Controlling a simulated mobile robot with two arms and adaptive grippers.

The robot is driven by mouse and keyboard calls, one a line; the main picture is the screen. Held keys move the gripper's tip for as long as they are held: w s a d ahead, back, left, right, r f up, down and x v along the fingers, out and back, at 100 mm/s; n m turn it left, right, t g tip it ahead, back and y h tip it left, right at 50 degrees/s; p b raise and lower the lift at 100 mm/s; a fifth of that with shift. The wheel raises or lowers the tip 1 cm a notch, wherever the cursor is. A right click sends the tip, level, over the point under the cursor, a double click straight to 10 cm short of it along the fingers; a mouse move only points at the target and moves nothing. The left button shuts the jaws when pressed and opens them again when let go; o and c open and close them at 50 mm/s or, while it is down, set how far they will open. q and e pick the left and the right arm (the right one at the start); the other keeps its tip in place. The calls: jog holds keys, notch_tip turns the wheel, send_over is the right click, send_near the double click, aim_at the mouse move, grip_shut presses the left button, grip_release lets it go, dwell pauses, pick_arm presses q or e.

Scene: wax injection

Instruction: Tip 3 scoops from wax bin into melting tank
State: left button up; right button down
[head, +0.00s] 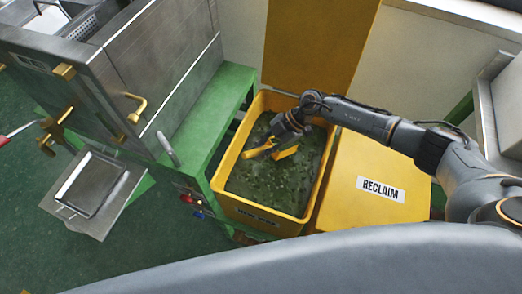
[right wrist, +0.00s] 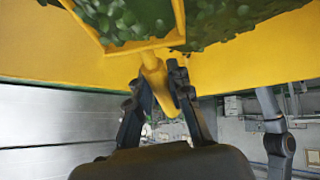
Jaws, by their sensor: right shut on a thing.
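The yellow wax bin (head: 263,220), full of green wax pieces, stands open at the centre of the head view. My right gripper (head: 277,135) reaches into it from the right and is shut on the handle of a yellow scoop (head: 286,153). The scoop is over or at the wax surface. In the right wrist view the gripper (right wrist: 160,88) holds the scoop's handle (right wrist: 155,72), with green wax inside the scoop's rim. The steel tank housing (head: 165,75), likely the melting tank, stands left of the bin; its opening is not clearly visible. My left gripper is out of view.
A closed yellow bin marked RECLAIM (head: 380,190) adjoins the wax bin at right. An upright yellow lid (head: 318,45) stands behind. A green bench frame (head: 205,125) lies between tank and bin. Brass handles (head: 137,105) jut from the housing. A steel tray (head: 90,190) sits lower left.

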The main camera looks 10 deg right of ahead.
notch_tip(320, 180, up, 3)
jog(key=shift+r+p, duration=0.1)
jog(key=shift+p, duration=0.65)
notch_tip(320, 180, up, 3)
jog(key=shift+r+p, duration=0.1)
jog(key=shift+p, duration=0.8)
notch_tip(320, 180, up, 4)
jog(key=p, duration=0.4)
notch_tip(320, 180, up, 7)
jog(key=p, duration=0.7)
